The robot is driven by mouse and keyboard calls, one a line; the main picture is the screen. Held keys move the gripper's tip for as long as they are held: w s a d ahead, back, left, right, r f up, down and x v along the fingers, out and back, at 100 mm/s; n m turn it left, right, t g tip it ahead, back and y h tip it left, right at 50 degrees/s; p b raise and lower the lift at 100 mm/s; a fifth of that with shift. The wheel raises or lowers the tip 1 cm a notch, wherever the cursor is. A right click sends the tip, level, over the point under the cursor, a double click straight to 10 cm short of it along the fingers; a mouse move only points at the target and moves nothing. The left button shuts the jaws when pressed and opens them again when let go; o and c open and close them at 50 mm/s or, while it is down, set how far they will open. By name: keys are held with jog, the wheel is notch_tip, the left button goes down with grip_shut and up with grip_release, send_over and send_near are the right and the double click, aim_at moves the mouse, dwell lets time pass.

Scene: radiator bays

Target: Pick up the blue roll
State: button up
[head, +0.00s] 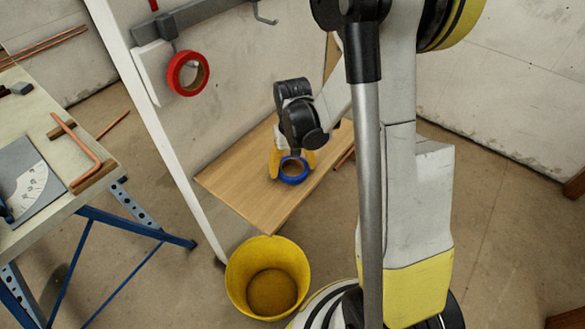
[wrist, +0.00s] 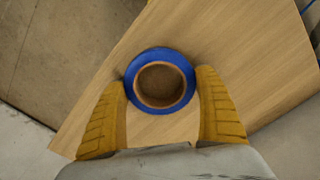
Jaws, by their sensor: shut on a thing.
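The blue roll (head: 293,170) is a ring of blue tape with a brown core, low over the wooden board in the head view. In the wrist view the blue roll (wrist: 160,54) sits between the two yellow fingers. My gripper (head: 292,162) is shut on it from above, one finger on each side. The gripper also shows in the wrist view (wrist: 163,80). I cannot tell whether the roll touches the board (head: 240,185) or is just clear of it.
A red roll (head: 187,74) hangs on the white panel (head: 222,90) at the left. A yellow bucket (head: 244,302) stands on the floor in front of the board. A workbench (head: 85,155) with a bent copper pipe (head: 78,142) stands at the far left. A pipe lies near the board's right edge.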

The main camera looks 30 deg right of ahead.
notch_tip(320, 180, up, 4)
jog(key=shift+r+p, duration=0.15)
jog(key=shift+p, duration=1)
jog(key=s+d+r+p, duration=0.3)
jog(key=s+d+r, duration=0.3)
jog(key=s+d, duration=0.2)
jog(key=shift+d+p, duration=0.25)
jog(key=shift+p, duration=0.15)
jog(key=shift+r, duration=0.1)
